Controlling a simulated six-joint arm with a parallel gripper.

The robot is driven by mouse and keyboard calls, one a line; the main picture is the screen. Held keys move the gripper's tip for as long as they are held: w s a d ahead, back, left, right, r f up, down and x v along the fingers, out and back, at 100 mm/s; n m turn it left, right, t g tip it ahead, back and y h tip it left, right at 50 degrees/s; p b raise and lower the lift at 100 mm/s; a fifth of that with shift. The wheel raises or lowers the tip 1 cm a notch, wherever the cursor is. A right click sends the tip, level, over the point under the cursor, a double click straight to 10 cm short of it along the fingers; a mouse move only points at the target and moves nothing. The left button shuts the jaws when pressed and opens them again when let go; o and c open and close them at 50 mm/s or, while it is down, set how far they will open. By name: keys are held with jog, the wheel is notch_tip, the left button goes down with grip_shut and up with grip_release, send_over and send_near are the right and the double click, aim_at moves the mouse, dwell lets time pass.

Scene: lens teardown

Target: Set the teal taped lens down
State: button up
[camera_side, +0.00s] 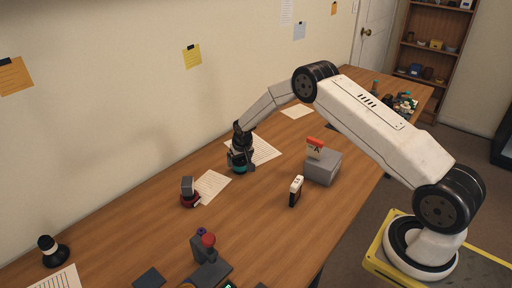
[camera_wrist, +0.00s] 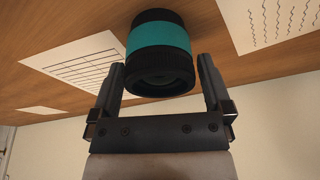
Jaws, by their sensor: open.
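The teal taped lens (camera_wrist: 160,38) is a black cylinder with a wide teal band around its middle. In the wrist view it is between and just beyond the tips of my gripper (camera_wrist: 162,82), whose two black fingers are spread apart. In the side view the lens (camera_side: 238,168) is low at the wooden table, mostly covered by my gripper (camera_side: 241,160). It appears to rest on the tabletop, beside a printed sheet. I cannot tell whether either finger touches it.
A grey box (camera_side: 323,168) with a red-and-white card stands to the right, with a small black-and-white item (camera_side: 296,190) before it. A red-based dark object (camera_side: 189,193) stands to the left near a paper sheet (camera_side: 212,187). A joystick device (camera_side: 208,255) is in front.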

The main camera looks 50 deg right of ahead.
jog(key=v, duration=1.1)
dwell(0.5)
jog(key=shift+r, duration=0.1)
jog(key=s+a+r+n, duration=0.1)
jog(key=s+a, duration=0.3)
jog(key=s, duration=0.5)
jog(key=s+a+r+n+y, duration=0.1)
jog(key=s+a+r, duration=0.3)
jog(key=s, duration=0.6)
jog(key=s+a+r+n, duration=0.2)
jog(key=s+a, duration=0.2)
jog(key=s, duration=0.5)
jog(key=shift+s+a+r+n+g, duration=0.2)
jog(key=shift+s+a+n+g, duration=0.1)
jog(key=shift+a, duration=0.1)
